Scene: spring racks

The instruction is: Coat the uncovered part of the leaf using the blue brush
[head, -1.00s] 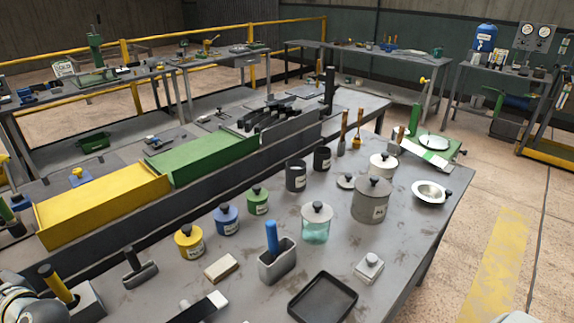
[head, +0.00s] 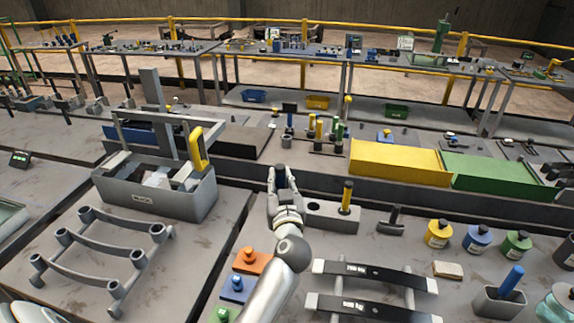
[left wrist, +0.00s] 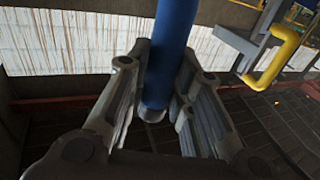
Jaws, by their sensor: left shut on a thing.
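My left gripper (head: 283,185) is raised in the middle of the head view, beside the grey two-hole block. In the left wrist view its fingers (left wrist: 155,110) are shut on the blue handle of the brush (left wrist: 170,55); no bristles are clear. Two dark leaves with pale bare ends and labels, the upper leaf (head: 375,274) and the lower leaf (head: 370,307), lie on a grey rack at the lower right. They are apart from the gripper. My right gripper is not in view.
The block (head: 325,219) holds a yellow-handled tool (head: 347,195). Another blue handle (head: 512,281) stands in a grey holder (head: 497,303). A grey tank (head: 150,196) with a yellow handle (head: 197,149) stands left of the gripper, behind an empty rack (head: 100,260).

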